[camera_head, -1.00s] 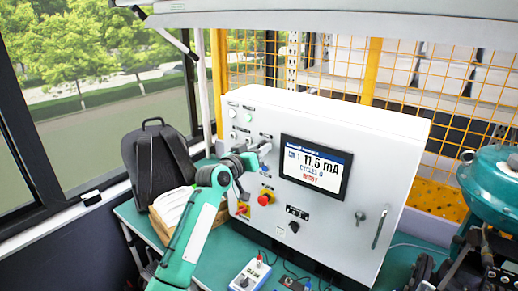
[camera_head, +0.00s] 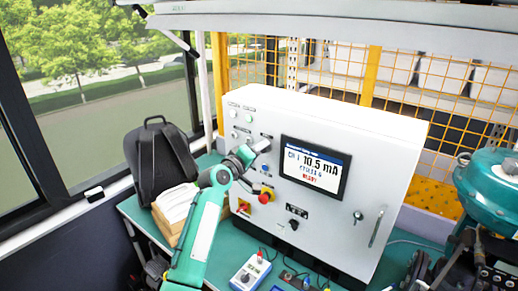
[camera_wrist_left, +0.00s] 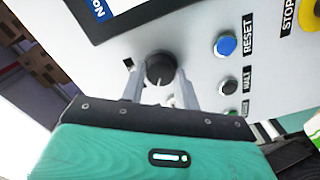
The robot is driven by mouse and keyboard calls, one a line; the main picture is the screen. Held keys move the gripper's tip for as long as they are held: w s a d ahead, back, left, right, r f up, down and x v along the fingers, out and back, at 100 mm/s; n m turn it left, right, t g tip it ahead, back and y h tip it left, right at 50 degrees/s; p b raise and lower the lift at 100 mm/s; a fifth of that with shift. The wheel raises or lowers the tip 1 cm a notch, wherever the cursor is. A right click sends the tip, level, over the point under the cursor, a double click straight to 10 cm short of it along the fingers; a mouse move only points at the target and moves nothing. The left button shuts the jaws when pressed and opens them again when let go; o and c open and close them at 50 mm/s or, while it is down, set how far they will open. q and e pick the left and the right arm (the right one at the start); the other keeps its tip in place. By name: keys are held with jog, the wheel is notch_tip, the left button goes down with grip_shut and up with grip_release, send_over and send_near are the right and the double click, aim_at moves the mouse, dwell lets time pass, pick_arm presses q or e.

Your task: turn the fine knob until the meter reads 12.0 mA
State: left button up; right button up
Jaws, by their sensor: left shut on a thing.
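The meter screen (camera_head: 315,167) on the white cabinet reads 10.5 mA, with smaller lines below that are hard to read. My left gripper (camera_head: 262,147) is at the cabinet front, left of the screen. In the left wrist view its two fingers (camera_wrist_left: 159,84) are on either side of a round black knob (camera_wrist_left: 160,67) with a pale pointer mark, and they are shut on it. In the head view the gripper hides this knob. Its label is not readable, so I cannot tell from print that it is the fine knob. My right gripper is not in view.
A handheld meter (camera_head: 250,272) lies on the bench. A backpack (camera_head: 160,160) stands at left.

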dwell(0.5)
pick_arm(q)
jog(key=o, duration=1)
jog(key=shift+c, duration=0.2)
jog(key=shift+a, duration=0.1)
jog(key=b+v, duration=0.4)
jog(key=v, duration=0.9)
jog(key=shift+s+a+b, duration=0.2)
jog(key=shift+s+b, duration=0.1)
jog(key=shift+b, duration=0.05)
